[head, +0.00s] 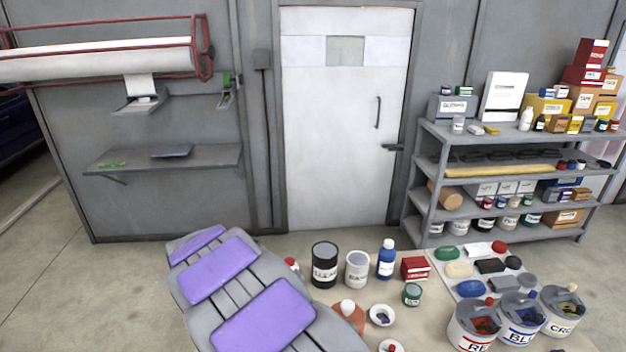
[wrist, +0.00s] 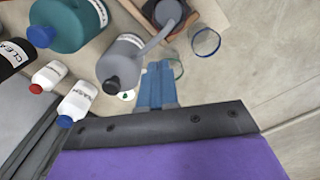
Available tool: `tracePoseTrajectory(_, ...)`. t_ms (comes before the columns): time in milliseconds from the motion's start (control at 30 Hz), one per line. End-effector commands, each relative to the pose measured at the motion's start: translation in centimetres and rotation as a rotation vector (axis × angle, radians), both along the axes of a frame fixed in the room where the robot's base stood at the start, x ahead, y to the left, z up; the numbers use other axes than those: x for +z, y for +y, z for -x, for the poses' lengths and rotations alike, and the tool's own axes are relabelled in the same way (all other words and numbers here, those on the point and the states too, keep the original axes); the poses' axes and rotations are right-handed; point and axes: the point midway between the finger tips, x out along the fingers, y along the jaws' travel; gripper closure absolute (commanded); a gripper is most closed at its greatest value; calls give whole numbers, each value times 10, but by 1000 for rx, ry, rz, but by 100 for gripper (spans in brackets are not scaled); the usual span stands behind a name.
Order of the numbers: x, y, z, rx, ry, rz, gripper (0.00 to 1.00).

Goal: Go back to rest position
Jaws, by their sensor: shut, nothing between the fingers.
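My gripper (wrist: 157,70) shows in the wrist view as two blue fingers side by side, shut with nothing between them. It points away from the black and purple part of my arm at the bottom. A grey jug with a black cap (wrist: 122,57) lies just left of the fingers in the picture. A clear cup with a blue rim (wrist: 206,42) is to their upper right. I cannot make out the fingers in the head view, where grey and purple parts of my own body fill the lower left.
In the head view, a table (head: 342,262) holds cans, bottles and labelled buckets (head: 475,326). A loaded shelf rack (head: 428,203) stands at right, beside a closed white door (head: 335,130). A wall shelf (head: 215,155) is at left. Floor at far left is clear.

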Motion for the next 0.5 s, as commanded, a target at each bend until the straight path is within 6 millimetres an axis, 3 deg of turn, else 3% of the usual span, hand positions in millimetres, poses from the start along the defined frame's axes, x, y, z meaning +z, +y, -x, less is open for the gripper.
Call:
tracePoseTrajectory(267,20,-46,-1,-114,-1,12,100)
tracePoseTrajectory(500,42,-105,7,-264,5,27,100)
